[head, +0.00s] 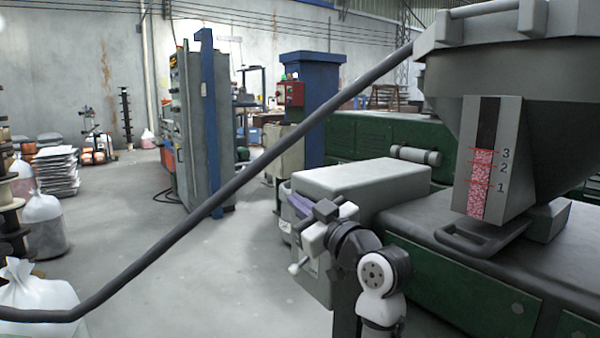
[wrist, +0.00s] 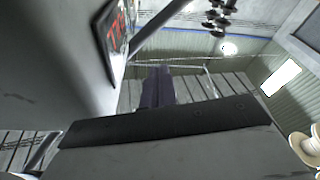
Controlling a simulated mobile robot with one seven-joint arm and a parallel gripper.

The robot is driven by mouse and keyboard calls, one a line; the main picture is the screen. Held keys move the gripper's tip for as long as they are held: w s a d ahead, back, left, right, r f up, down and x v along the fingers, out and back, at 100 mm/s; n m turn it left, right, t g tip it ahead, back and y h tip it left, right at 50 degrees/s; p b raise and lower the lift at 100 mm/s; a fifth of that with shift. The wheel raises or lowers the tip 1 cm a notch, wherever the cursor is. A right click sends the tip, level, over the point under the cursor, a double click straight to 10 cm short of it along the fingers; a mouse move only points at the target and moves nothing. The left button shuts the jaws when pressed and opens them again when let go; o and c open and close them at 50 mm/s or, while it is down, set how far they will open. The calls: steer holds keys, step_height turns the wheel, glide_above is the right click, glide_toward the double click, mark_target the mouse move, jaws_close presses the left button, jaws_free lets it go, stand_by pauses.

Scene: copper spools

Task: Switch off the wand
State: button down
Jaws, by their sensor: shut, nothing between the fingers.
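A long dark grey tube (head: 255,168) runs from the hopper at the upper right down to the lower left in the head view. It may be the wand, but I cannot tell for sure. No switch on it can be made out. My gripper (head: 291,192) is beside the grey box at the machine's end, below the tube and apart from it in the picture. Its purple fingers are together with nothing between them. They also show in the wrist view (wrist: 157,86), pointing toward the roof and wall.
The grey hopper (head: 530,95) with a level gauge stands on the green machine (head: 465,285) at right. The grey box (head: 362,182) is close to my arm. A panel with red characters (wrist: 117,30) shows in the wrist view. White bags (head: 40,300) stand at left; the middle floor is clear.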

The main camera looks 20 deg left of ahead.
step_height(320, 180, up, 6)
stand_by(0.6)
